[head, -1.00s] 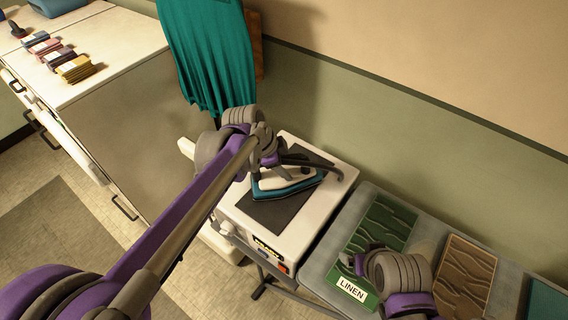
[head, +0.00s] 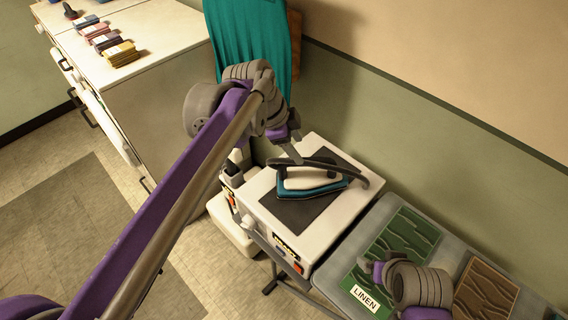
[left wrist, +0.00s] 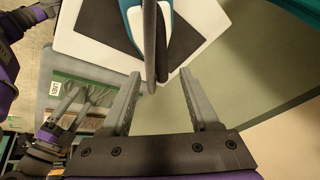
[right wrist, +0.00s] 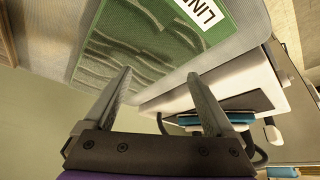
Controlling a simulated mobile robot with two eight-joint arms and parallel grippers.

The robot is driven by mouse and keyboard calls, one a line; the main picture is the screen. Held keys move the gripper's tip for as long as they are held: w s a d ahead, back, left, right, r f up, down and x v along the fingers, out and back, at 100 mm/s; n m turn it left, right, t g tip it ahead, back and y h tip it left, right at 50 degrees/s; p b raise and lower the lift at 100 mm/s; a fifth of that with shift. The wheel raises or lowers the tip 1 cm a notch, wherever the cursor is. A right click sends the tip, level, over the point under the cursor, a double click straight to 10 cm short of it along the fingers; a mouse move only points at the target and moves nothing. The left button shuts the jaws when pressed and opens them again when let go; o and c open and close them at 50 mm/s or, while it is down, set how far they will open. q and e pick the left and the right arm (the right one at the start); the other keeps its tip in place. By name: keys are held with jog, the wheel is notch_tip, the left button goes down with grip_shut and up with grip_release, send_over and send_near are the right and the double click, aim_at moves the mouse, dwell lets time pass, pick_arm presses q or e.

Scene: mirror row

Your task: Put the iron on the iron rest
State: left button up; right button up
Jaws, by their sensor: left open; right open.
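The iron (head: 312,180), teal and white with a dark handle and cord, sits on the dark pad (head: 300,208) on top of a white box-shaped unit (head: 318,230). I cannot tell for sure if this pad is the iron rest. My left gripper (head: 293,158) is open just beside the iron's back end, above the unit. In the left wrist view the iron (left wrist: 165,30) and its dark cord lie ahead of the open, empty fingers (left wrist: 160,95). My right gripper (head: 368,268) is open over the green LINEN panel; its fingers (right wrist: 160,85) show empty in the right wrist view.
The green LINEN panel (head: 412,232) and a brown panel (head: 488,290) lie on a grey board at the right. A teal cloth (head: 250,40) hangs by the wall. A white cabinet (head: 165,40) with several folded cloths stands at the back left.

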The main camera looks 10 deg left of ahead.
pick_arm(q)
jog(key=s+a+f+n+t+y, duration=0.1)
jog(key=s+a+f+n+y, duration=0.1)
jog(key=s+a+f+n, duration=0.4)
jog(key=s+a+f+n+t+y, duration=0.1)
jog(key=s+a+f+n+y, duration=0.1)
jog(key=s+a+f+n, duration=0.5)
jog(key=s+f+n, duration=0.1)
jog(key=s+n, duration=0.2)
jog(key=s, duration=0.4)
jog(key=shift+f+n+t, duration=0.25)
jog(key=shift+n+t, duration=0.05)
jog(key=shift+t, duration=0.1)
jog(key=shift+a, duration=0.1)
